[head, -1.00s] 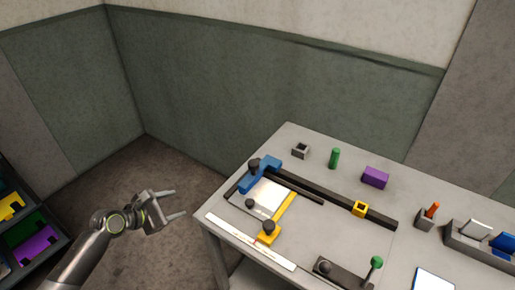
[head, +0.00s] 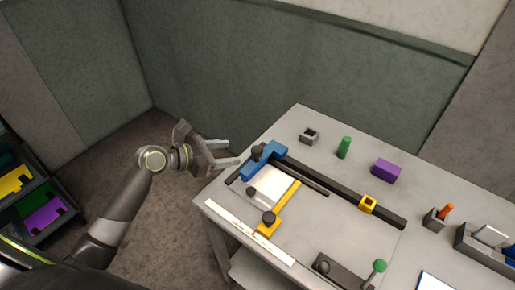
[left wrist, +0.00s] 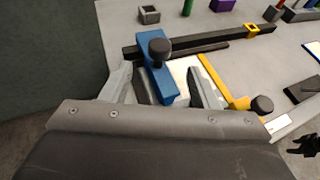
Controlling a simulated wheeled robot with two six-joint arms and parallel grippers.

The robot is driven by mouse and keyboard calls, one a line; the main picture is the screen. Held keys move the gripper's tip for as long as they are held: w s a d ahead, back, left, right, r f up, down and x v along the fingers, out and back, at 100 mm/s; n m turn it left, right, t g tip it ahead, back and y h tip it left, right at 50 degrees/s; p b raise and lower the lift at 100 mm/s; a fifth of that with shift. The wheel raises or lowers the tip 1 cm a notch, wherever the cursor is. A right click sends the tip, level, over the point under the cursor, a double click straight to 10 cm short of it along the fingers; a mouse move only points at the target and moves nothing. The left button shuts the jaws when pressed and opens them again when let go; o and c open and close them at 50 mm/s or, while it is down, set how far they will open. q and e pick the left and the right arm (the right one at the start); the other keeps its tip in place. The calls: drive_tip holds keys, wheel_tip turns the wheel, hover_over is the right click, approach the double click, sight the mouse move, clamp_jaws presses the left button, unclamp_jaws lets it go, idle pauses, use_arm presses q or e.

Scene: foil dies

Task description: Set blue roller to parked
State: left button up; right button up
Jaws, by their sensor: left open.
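The blue roller (head: 262,159) is a blue bar with a dark knob. It sits across the left end of the dark rail (head: 325,187) on the table, beside a white sheet (head: 272,185). My left gripper (head: 232,151) is open and empty, just left of the blue roller at the table's left corner. In the left wrist view the blue roller (left wrist: 157,75) appears between and beyond the two spread fingers. I cannot tell that either finger touches it. My right gripper does not show in the head view. No marked parked position can be made out.
A yellow bar (head: 279,208) with a dark knob lies right of the sheet. A yellow slider (head: 368,203) sits on the rail. A grey socket (head: 309,136), green peg (head: 344,147) and purple block (head: 386,171) stand behind. A dark base with a green-knobbed lever (head: 379,267) is in front.

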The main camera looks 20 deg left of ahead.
sight(255, 150)
use_arm(q)
drive_tip(key=x, duration=1)
drive_tip(key=shift+w+d+f, duration=0.25)
drive_tip(key=shift+f, duration=0.05)
clamp_jaws()
